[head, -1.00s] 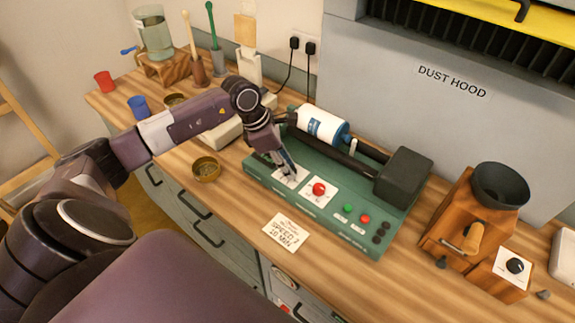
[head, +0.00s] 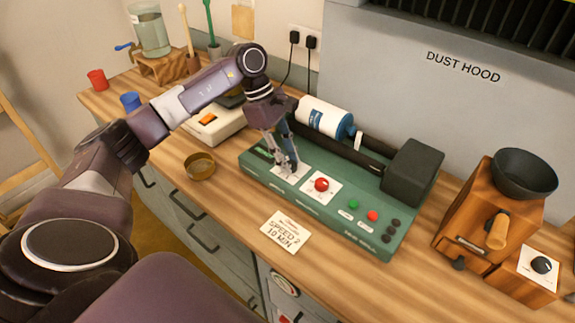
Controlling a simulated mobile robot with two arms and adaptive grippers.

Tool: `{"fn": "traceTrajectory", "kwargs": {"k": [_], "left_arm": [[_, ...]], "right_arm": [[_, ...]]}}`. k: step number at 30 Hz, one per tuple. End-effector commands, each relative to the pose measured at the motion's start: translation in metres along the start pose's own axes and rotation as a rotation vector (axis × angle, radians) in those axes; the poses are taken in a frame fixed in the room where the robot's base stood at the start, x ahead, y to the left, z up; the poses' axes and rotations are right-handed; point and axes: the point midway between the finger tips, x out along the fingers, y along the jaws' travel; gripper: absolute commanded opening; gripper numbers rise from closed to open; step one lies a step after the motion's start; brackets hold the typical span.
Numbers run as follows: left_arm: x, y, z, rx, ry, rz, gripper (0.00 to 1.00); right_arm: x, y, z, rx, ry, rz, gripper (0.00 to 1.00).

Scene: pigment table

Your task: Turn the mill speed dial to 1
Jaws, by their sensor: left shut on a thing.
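The green roller mill (head: 262,178) stands on the bench with a white jar (head: 320,116) lying on its black rollers. My left gripper (head: 287,169) points down at the left white dial plate (head: 291,180) on the mill's front. Its fingers are shut on the small dial there; they hide the knob, so its setting cannot be read. A red knob (head: 322,184) sits on a second white plate just to the right, apart from the fingers. My right gripper is not in view.
Green and red buttons (head: 372,216) are further right on the mill. A card (head: 285,232) reading "SPEED 2 10 MIN" lies in front. A brass bowl (head: 200,165) is at left. A wooden grinder (head: 462,232) with a black dial (head: 541,265) stands at right.

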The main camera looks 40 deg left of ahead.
Motion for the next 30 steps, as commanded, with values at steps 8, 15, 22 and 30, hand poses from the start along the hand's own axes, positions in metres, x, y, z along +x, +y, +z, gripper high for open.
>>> {"fn": "traceTrajectory", "kwargs": {"k": [8, 15, 22, 30], "left_arm": [[-0.0005, 0.0026, 0.0003, 0.117, -0.001, -0.044, 0.00], [-0.0016, 0.0027, 0.0004, 0.153, -0.001, -0.059, 0.00], [-0.0020, 0.0027, 0.0004, 0.156, 0.000, -0.060, 0.00], [-0.0016, 0.0026, 0.0004, 0.155, 0.000, -0.060, 0.37]], "right_arm": [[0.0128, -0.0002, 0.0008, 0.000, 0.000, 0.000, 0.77], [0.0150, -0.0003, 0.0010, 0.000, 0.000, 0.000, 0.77], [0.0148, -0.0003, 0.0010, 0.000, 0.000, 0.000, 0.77], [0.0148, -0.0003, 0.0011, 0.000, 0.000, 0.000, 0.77]]}}
